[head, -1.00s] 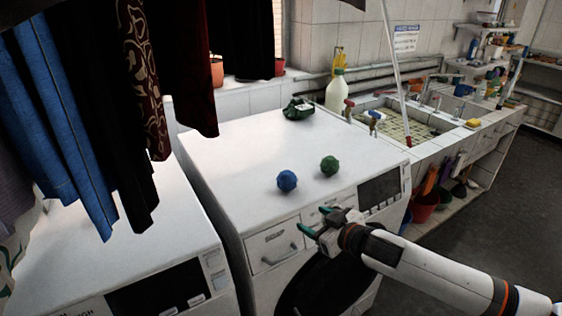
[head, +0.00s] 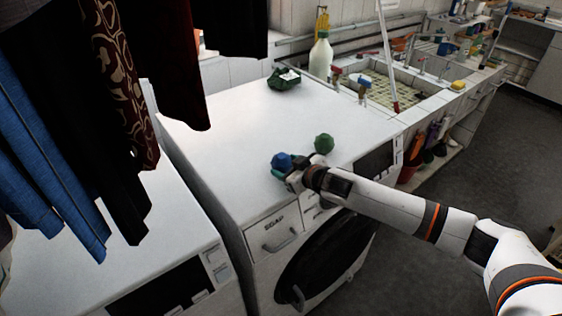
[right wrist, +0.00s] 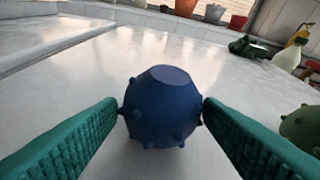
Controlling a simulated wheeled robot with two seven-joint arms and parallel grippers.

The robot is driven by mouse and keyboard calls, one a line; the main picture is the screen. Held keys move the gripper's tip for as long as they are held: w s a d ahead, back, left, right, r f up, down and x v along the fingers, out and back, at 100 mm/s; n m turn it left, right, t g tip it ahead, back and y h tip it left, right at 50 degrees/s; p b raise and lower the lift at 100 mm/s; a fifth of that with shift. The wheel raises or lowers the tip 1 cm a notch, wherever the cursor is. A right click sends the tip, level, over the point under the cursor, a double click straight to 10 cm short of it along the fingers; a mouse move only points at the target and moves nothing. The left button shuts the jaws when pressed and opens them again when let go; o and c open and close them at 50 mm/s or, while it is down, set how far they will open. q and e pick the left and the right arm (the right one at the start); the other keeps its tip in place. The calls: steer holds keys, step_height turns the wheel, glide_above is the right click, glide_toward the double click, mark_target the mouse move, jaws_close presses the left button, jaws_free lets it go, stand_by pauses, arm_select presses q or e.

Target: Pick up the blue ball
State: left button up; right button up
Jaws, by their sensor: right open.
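The blue ball (head: 282,161) is knobbly and rests on top of the white washing machine (head: 215,140). In the right wrist view the blue ball (right wrist: 162,108) sits between the two teal fingers of my right gripper (right wrist: 160,125). The jaws are open, with one finger on each side of the ball, close to its sides; I cannot tell whether they touch it. In the head view my right gripper (head: 283,174) is at the ball, and the arm hides part of the fingers. My left gripper is not in view.
A green knobbly ball (head: 324,143) lies just right of the blue one. A dark green object (head: 284,79) lies at the machine's back edge. A pale bottle (head: 320,56) stands by the tiled sink (head: 385,88). Clothes (head: 110,90) hang at the left.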

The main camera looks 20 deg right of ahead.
mark_target(278, 161)
steer(key=shift+w+a+p, duration=0.25)
steer(key=shift+w+p, duration=0.2)
steer(key=shift+w, duration=0.15)
steer(key=shift+p+x, duration=0.4)
steer(key=shift+x, duration=1.55)
steer(key=shift+d, duration=0.1)
steer(key=c, duration=0.6)
